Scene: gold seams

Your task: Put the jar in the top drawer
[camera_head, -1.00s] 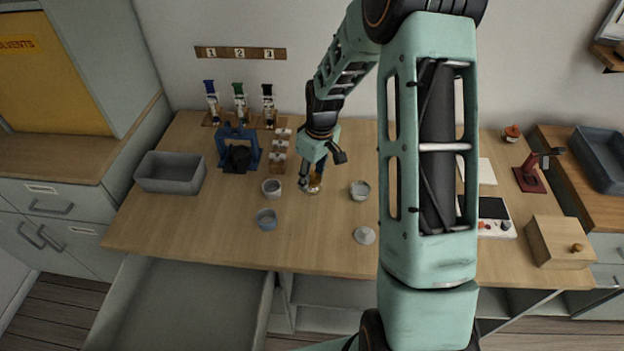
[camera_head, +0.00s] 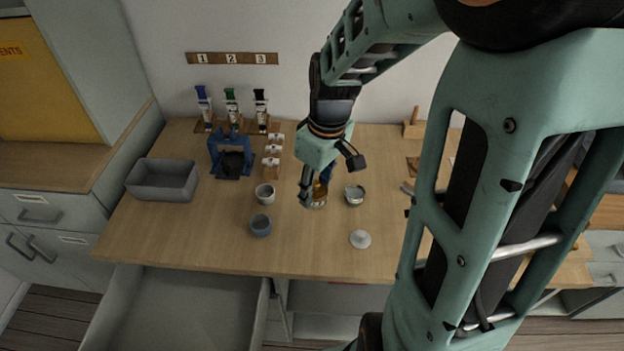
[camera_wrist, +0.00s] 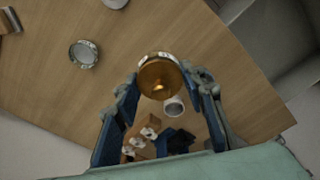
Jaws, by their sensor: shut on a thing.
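My gripper (camera_head: 316,187) is shut on an amber jar (camera_head: 320,194) with a pale rim, over the middle of the wooden table. In the wrist view the jar (camera_wrist: 158,77) sits between the two blue fingertips (camera_wrist: 160,84). It seems to be a little above the tabletop, but the exact gap is hard to tell. A grey drawer (camera_head: 190,312) below the table's front left edge is pulled out, and the part in view is empty.
Near the jar are a whitish cup (camera_head: 265,194), a blue-grey cup (camera_head: 260,226), a metal-rimmed dish (camera_head: 355,195) and a pale lid (camera_head: 360,239). A grey bin (camera_head: 162,181) and a blue stand (camera_head: 231,156) are farther left. The table's front left is clear.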

